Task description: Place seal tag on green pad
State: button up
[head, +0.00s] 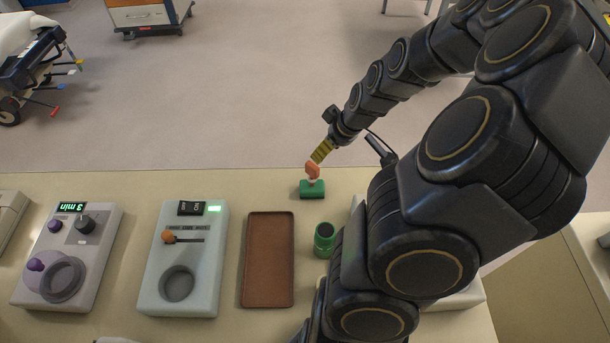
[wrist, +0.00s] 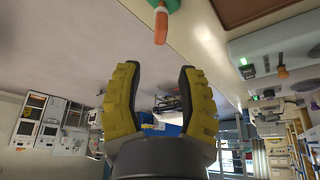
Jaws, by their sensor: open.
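The seal tag (head: 312,171) is a small orange-red piece that appears to stand upright on the green pad (head: 312,191), near the far edge of the counter. In the wrist view the tag (wrist: 161,27) is at the top, against the green pad (wrist: 172,5), which the frame edge cuts off. My gripper (head: 317,158) has yellow fingers and is just above and behind the tag. In the wrist view the fingers (wrist: 160,70) are spread, with nothing between them, and the tag is beyond their tips.
A brown tray (head: 247,260) and a green jar (head: 325,241) are nearer on the counter. Two control boxes, one with a lever (head: 150,275) and one with a timer (head: 30,290), stand to the left.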

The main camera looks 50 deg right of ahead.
jog(key=s+a+r+n+g+y, duration=0.1)
jog(key=a+r+g, duration=0.15)
jog(key=a, duration=0.55)
jog(key=a+r+g, duration=0.1)
jog(key=a+r, duration=0.3)
jog(key=a, duration=0.4)
jog(key=s+a+r+g, duration=0.1)
jog(key=s+a+r, duration=0.2)
jog(key=s+a, duration=0.2)
jog(key=s+a+r+m+g+h, duration=0.1)
jog(key=s+a+r+g, duration=0.1)
jog(key=s+a, duration=0.3)
jog(key=shift+s+r, duration=0.4)
jog(key=shift+s, duration=0.6)
jog(key=shift+a, duration=0.1)
